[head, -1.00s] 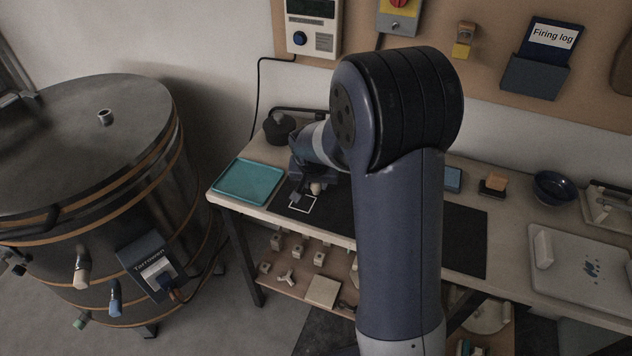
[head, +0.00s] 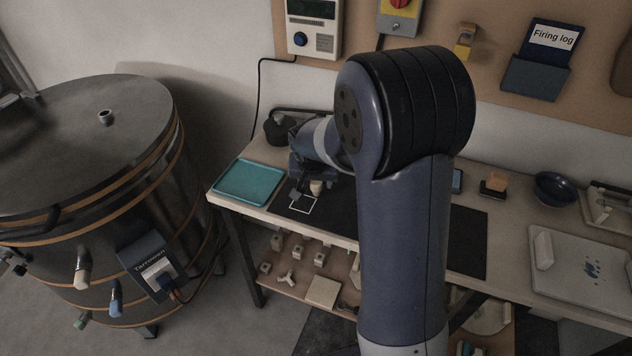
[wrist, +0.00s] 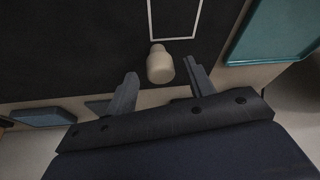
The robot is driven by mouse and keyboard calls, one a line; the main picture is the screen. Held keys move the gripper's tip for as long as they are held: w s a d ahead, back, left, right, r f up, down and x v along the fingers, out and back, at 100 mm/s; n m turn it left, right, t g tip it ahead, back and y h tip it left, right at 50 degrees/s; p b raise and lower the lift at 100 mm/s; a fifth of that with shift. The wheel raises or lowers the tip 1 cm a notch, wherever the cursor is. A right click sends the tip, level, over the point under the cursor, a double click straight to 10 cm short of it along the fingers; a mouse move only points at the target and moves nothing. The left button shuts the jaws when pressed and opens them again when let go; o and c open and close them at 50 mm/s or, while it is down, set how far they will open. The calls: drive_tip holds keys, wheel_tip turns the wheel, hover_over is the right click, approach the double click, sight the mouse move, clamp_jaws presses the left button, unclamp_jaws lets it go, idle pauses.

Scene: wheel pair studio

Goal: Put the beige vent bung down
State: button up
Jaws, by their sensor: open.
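The beige vent bung (wrist: 160,68) shows in the wrist view between my two fingertips, with a gap to each finger. It looks to be on the black mat (wrist: 70,45), just outside a white square outline (wrist: 174,38). In the head view the bung (head: 317,187) is a small pale shape beside my gripper, near the outline (head: 304,204). My gripper (wrist: 162,74) is open around the bung, not closed on it. In the head view my gripper (head: 302,190) is small and dark, partly hidden behind my arm. I cannot tell whether the bung stands fully upright.
A teal tray (head: 248,182) lies left of the mat at the bench's end. A dark round pot (head: 279,128) stands behind. A large metal kiln (head: 90,150) is at left, with several plugs on its side. A blue bowl (head: 556,187) sits at right. The right mat is clear.

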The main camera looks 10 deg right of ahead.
drive_tip(key=v, duration=1)
drive_tip(key=shift+s+r, duration=0.2)
drive_tip(key=shift+r, duration=0.05)
drive_tip(key=shift+c, duration=0.4)
idle(0.6)
